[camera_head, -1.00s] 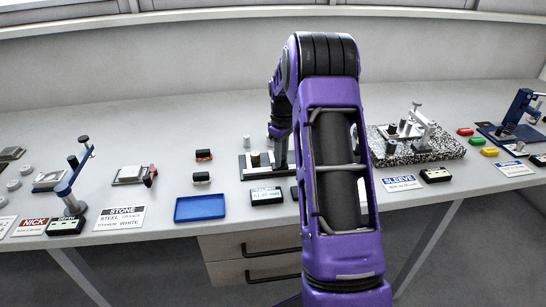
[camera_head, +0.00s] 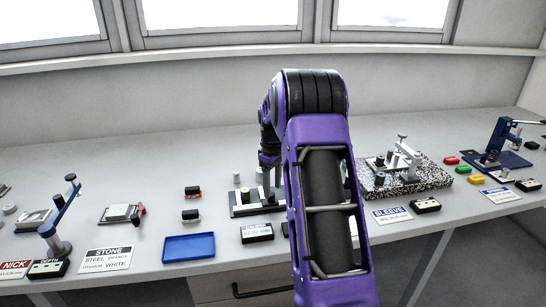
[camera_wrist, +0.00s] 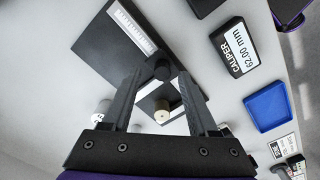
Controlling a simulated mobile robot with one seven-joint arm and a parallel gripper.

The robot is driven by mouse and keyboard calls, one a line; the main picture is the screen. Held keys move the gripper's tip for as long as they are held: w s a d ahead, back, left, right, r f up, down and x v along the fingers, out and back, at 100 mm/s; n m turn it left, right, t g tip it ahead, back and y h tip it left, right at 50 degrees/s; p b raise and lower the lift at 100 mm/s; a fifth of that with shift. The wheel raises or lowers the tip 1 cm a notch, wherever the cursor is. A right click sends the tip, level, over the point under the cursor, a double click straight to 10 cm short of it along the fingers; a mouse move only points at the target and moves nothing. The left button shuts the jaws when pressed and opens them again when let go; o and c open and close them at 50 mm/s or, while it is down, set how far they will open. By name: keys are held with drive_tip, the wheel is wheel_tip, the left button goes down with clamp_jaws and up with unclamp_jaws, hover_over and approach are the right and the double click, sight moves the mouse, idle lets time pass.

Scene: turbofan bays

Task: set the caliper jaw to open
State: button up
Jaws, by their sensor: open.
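The caliper is a dark flat base with a pale ruled scale (camera_wrist: 135,25) in the wrist view, and it stands on the bench left of my arm in the head view (camera_head: 240,211). My gripper (camera_wrist: 161,74) is open above the caliper, one finger on each side of the knob. I cannot tell whether the fingers touch it. A display box (camera_wrist: 236,50) reads "CALIPER 62.00 mm". In the head view my arm hides part of the caliper's right side.
A blue tray (camera_head: 188,248) lies front left of the caliper, with two small blocks (camera_head: 192,215) behind it. A speckled stone plate with fixtures (camera_head: 432,179) stands to the right. A blue clamp stand (camera_head: 58,225) is far left.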

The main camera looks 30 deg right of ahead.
wheel_tip(320, 180, up, 15)
drive_tip(key=p, duration=0.1)
drive_tip(key=shift+f, duration=0.2)
idle(0.3)
